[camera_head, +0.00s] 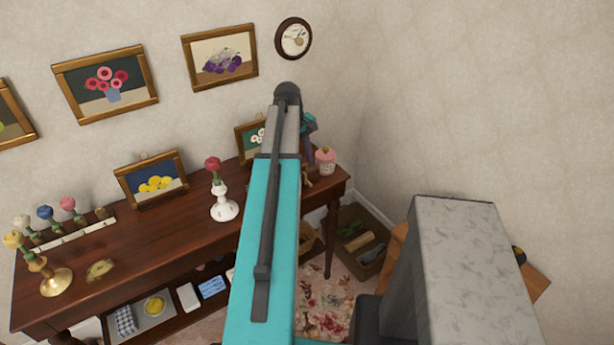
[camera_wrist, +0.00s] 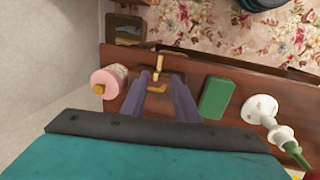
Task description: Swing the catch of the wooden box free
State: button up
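A small upright brass-coloured piece (camera_wrist: 158,66), which looks like the catch, stands at the dark wooden table's far edge in the wrist view. A small brown wooden part lies just below it, between my fingers; I cannot tell how much of the box this is. My gripper (camera_wrist: 158,82) has two grey-purple fingers apart, one on each side of this spot, with nothing clearly held. In the head view a bit of the brass piece (camera_head: 308,179) shows beside my arm. My arm hides most of the box and the gripper there. Whether a finger touches the catch cannot be told.
A pink-topped cupcake-like jar (camera_wrist: 109,82) stands close to the left finger. A framed picture (camera_head: 248,140) stands behind my arm. A floor crate (camera_head: 346,216) sits beyond the table's right end.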

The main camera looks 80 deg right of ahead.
aim_at(309, 183)
jog(key=shift+s+d+f+p, duration=0.25)
jog(key=shift+f+p, duration=0.2)
jog(key=shift+f, duration=1.2)
jog(key=shift+s+d+f+p, duration=0.25)
jog(key=shift+f+p, duration=0.15)
jog(key=shift+f, duration=1.25)
jog(key=shift+s+d+f+p, duration=0.2)
jog(key=shift+f+p, duration=0.25)
jog(key=shift+f, duration=1.2)
